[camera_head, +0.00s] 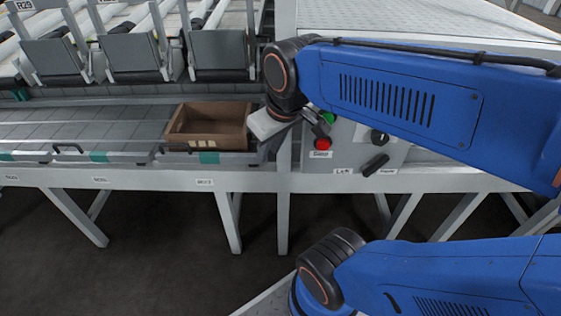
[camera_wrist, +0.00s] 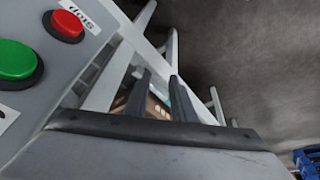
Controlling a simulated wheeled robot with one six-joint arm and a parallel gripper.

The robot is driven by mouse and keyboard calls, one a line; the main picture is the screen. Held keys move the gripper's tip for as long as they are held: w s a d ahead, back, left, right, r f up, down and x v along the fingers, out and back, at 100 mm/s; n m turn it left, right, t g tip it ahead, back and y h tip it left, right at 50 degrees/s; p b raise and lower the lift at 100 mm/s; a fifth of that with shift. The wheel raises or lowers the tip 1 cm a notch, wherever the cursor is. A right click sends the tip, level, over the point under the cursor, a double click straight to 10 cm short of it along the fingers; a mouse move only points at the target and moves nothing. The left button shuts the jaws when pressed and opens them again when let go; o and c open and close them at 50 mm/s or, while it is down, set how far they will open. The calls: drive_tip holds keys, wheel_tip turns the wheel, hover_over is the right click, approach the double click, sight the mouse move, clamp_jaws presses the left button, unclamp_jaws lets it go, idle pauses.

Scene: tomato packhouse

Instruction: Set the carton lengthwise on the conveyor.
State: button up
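The carton (camera_head: 190,140) is an open brown box with pale marks on its front wall. In the head view it sits upright on the grey conveyor (camera_head: 80,130), near the belt's right end, its longer side running along the conveyor. My gripper (camera_head: 265,147) is just right of the carton, in front of the white post, partly hidden by my own wrist. In the wrist view its two dark fingers (camera_wrist: 159,88) stand apart, and a small part of the carton (camera_wrist: 155,107) shows between them. I cannot tell whether a finger touches the carton.
A control panel with a red stop button (camera_head: 323,143), a green button (camera_head: 327,118) and dark knobs (camera_head: 376,165) is close to my gripper on the right. Grey tilted chutes (camera_head: 133,57) stand behind the conveyor. The belt left of the carton is clear.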

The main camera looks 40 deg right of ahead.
drive_tip(key=shift+m+t, duration=0.4)
drive_tip(key=shift+m, duration=0.3)
drive_tip(key=s, duration=0.1)
drive_tip(key=s+f, duration=0.1)
drive_tip(key=s, duration=0.2)
drive_tip(key=shift+d+f, duration=0.25)
drive_tip(key=shift+f, duration=0.15)
drive_tip(key=shift+d, duration=0.1)
